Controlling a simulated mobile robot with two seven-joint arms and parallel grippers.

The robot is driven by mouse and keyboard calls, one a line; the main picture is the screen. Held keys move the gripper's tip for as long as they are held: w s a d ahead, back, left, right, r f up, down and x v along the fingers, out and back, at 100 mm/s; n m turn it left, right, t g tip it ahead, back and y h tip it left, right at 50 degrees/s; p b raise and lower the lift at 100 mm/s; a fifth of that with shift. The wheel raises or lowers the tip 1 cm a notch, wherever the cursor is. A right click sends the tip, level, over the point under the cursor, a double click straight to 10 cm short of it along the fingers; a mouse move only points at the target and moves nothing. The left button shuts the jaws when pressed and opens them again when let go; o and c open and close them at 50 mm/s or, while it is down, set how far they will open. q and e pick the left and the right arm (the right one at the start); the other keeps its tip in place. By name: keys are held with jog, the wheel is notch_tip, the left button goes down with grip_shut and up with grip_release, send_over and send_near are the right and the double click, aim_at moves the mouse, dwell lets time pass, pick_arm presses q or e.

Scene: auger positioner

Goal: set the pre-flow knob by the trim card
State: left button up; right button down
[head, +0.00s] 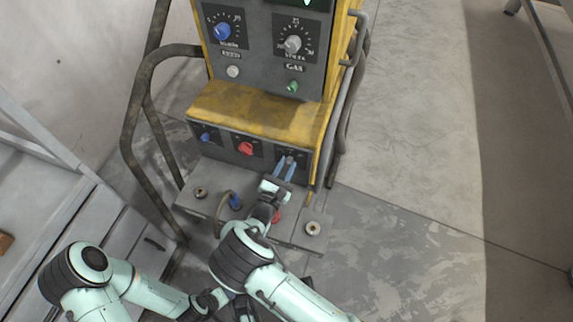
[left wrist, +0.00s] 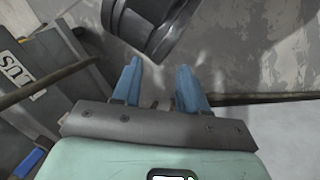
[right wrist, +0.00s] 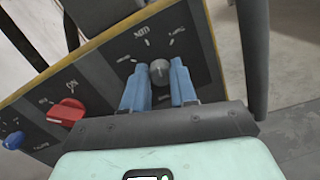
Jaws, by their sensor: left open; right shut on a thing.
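My right gripper (head: 284,168) is at the right end of the machine's lower panel. In the right wrist view its blue fingers (right wrist: 158,82) are shut on a small grey knob (right wrist: 160,71). A dial with "MID" at the top surrounds that knob; its other labels are too small to read. I cannot tell from a label that this is the pre-flow knob. My left gripper (left wrist: 158,85) is open and empty in the left wrist view, away from the panel. I cannot make out its fingers in the head view. I cannot identify a trim card.
A red switch (head: 245,148) and a blue knob (head: 205,137) sit left on the same panel. Above the yellow ledge (head: 262,108) are a larger blue knob (head: 222,31) and a grey knob (head: 292,44). Tubular rails flank the machine. Floor on the right is clear.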

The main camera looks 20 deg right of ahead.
pick_arm(q)
jog(key=shift+s+d+r+g+p, duration=0.15)
jog(key=shift+s+d+r+p, duration=0.15)
jog(key=shift+s, duration=0.2)
jog(key=shift+s+d+r+g+p, duration=0.15)
jog(key=shift+s+r, duration=0.25)
jog(key=shift+s, duration=0.05)
pick_arm(e)
jog(key=shift+n, duration=1.1)
jog(key=shift+f, duration=0.1)
jog(key=c, duration=0.9)
grip_release()
pick_arm(q)
jog(key=shift+s+d+r+g+h+p, duration=0.2)
jog(key=shift+s+d+r+p, duration=0.1)
jog(key=shift+s+r+p, duration=0.25)
jog(key=shift+s+d+r+g+h+p, duration=0.25)
jog(key=shift+s+r, duration=0.1)
jog(key=shift+s, duration=0.25)
pick_arm(e)
jog(key=v, duration=1.3)
jog(key=shift+s, duration=0.3)
